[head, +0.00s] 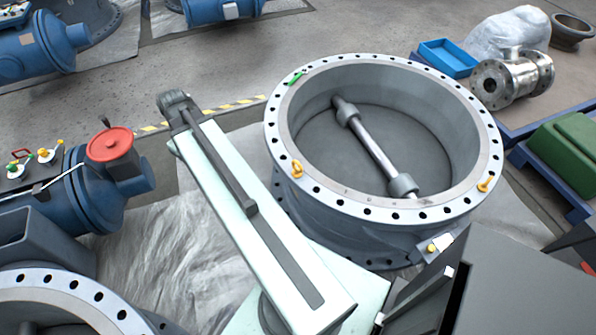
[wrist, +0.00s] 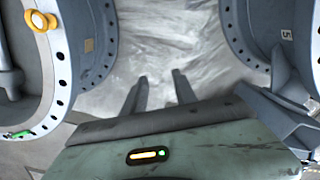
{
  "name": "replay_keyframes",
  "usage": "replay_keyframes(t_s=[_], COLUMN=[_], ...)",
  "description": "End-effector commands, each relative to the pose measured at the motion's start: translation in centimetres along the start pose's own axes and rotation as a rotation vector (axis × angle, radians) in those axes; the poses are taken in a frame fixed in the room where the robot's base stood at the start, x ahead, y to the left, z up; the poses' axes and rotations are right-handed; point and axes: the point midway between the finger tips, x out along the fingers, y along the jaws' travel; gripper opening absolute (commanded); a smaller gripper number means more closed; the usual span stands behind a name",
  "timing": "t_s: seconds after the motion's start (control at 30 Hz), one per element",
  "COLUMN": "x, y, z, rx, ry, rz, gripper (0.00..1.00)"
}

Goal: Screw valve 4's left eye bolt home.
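A large grey valve body (head: 280,130) with a drilled flange stands in the middle of the head view. A yellow eye bolt (head: 297,169) stands on its front-left flange, and another (head: 484,184) on the right. I take this body for valve 4, but I cannot read a number. The wrist view shows a yellow eye bolt (wrist: 40,20) at upper left, on a drilled flange (wrist: 62,75); it looks like the left one. I cannot tell how deep its thread sits. My gripper (wrist: 158,81) points between two valve bodies, fingers apart, empty, well right of that bolt.
A green item (head: 297,77) lies on the flange's far left. Another drilled flange (head: 75,283) is at lower left. A blue valve with a red handwheel (head: 109,143) stands left. Plastic sheeting (wrist: 165,45) covers the floor between the bodies.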

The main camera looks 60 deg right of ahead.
Motion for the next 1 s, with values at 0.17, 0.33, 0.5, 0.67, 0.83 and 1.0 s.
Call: replay_keyframes(t_s=[0.17,0.33,0.5,0.67,0.83,1.0], x=[6.0,9.0,10.0,9.9,10.8,13.3], y=[15.0,24.7,28.9,29.5,29.4,29.4], z=[5.4,12.0,16.0,16.7,16.7,16.6], rx=[0.083,0.13,0.149,0.15,0.15,0.151], ry=[0.0,0.0,0.0,0.0,0.0,0.0], rz=[0.0,-0.001,-0.001,0.0,0.0,0.0], gripper=[0.34,0.34,0.34,0.34,0.34,0.34])
